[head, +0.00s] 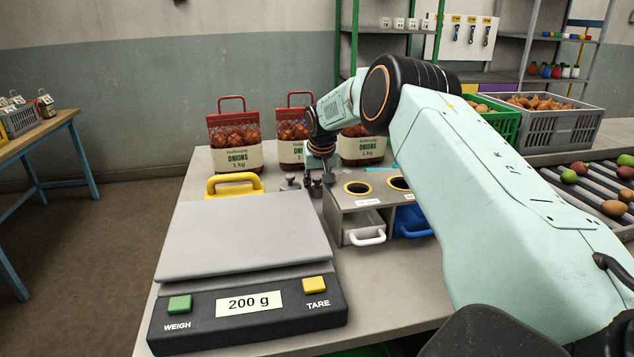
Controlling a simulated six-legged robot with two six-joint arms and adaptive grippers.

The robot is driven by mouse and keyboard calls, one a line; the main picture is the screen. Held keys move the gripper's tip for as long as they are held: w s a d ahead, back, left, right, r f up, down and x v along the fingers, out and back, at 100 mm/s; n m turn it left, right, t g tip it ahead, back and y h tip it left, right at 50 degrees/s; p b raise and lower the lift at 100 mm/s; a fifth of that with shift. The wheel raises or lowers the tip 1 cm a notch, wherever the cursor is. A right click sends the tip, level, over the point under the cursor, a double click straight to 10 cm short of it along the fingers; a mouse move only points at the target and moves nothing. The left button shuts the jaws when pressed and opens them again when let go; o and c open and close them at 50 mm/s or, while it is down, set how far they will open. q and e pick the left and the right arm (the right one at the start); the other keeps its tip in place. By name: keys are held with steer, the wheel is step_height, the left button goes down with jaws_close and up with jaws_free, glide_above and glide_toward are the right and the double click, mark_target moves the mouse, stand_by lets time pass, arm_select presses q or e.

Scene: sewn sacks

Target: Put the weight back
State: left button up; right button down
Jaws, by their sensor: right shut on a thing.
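My right gripper (318,174) reaches down behind the scale and is shut on a small dark weight (316,188). Its fingers are small in the picture, and I cannot tell whether the weight touches the table. Another grey weight (290,183) stands just left of it on the table. The scale (246,240) is in front, its grey plate bare, and its display (249,303) reads 200 g. My left gripper is not in view.
Several sacks of onions (238,158) stand behind the weights. A yellow-handled item (233,184) is behind the scale. A grey box with round holes and drawers (362,205) stands close right of the gripper. Crates (560,128) and a roller conveyor (600,190) are at right.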

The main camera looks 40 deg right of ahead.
steer(key=shift+f, duration=0.2)
steer(key=shift+s+f, duration=0.1)
steer(key=shift+f, duration=0.15)
steer(key=c, duration=1.3)
jaws_free()
steer(key=shift+s+a+f, duration=0.1)
steer(key=shift+f, duration=0.05)
steer(key=shift+r, duration=0.35)
steer(key=shift+w+r+p+v, duration=0.15)
steer(key=shift+p+v, duration=0.1)
steer(key=shift+v, duration=1.8)
steer(key=shift+w+p+v, duration=0.15)
steer(key=shift+p+v, duration=0.1)
steer(key=shift+v, duration=1.8)
steer(key=shift+w+r+p+v, duration=0.1)
steer(key=shift+w+p+v, duration=0.15)
steer(key=shift+v, duration=1.75)
